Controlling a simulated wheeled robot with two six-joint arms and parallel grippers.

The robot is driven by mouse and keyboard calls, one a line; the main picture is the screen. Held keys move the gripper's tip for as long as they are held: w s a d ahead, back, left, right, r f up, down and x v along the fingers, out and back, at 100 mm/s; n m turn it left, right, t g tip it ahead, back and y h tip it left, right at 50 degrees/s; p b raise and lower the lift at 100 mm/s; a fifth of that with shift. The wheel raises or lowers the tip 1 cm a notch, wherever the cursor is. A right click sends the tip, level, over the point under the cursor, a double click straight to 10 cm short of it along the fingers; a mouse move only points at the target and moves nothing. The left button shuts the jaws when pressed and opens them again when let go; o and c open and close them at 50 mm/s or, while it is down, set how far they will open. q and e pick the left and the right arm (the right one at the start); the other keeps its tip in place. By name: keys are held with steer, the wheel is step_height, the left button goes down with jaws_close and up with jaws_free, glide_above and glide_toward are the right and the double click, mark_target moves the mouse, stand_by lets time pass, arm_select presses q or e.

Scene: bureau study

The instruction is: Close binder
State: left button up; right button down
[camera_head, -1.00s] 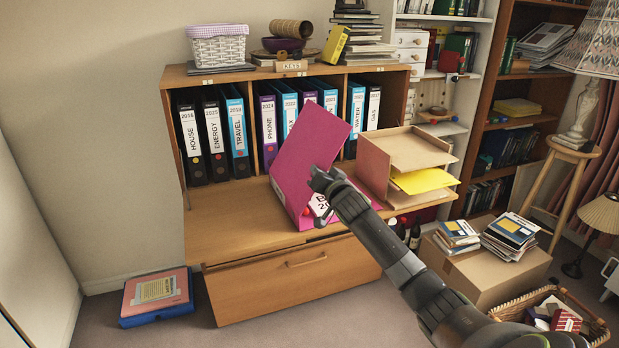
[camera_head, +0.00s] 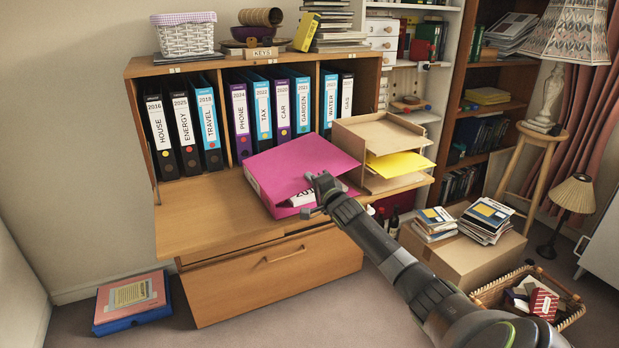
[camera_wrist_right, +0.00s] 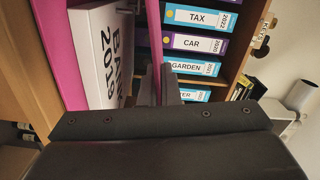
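The magenta binder (camera_head: 300,165) lies on the bureau's fold-down desk (camera_head: 205,215). Its cover slopes low over the body, with a gap at the front where a white part with black lettering shows. In the right wrist view the white part (camera_wrist_right: 108,55) reads "BAN" and "2019", with the rest hidden. My right gripper (camera_head: 312,186) is at the cover's front edge. In the wrist view the thin magenta cover edge (camera_wrist_right: 153,40) runs between the close-set fingers (camera_wrist_right: 162,85), which look shut on it. My left gripper is not in view.
Labelled binders (camera_head: 210,130) stand in the bureau shelves behind. A wooden letter tray (camera_head: 375,130) with yellow paper stands close to the binder's right. A cardboard box (camera_head: 465,265) with books and a basket (camera_head: 570,307) are at the right. The desk's left part is clear.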

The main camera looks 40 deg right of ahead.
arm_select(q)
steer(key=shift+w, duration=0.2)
arm_select(e)
steer(key=shift+f+m, duration=0.4)
steer(key=shift+f, duration=0.1)
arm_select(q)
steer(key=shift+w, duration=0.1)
arm_select(e)
steer(key=c, duration=1.9)
jaws_free()
steer(key=shift+c, duration=0.2)
steer(key=shift+s, duration=0.1)
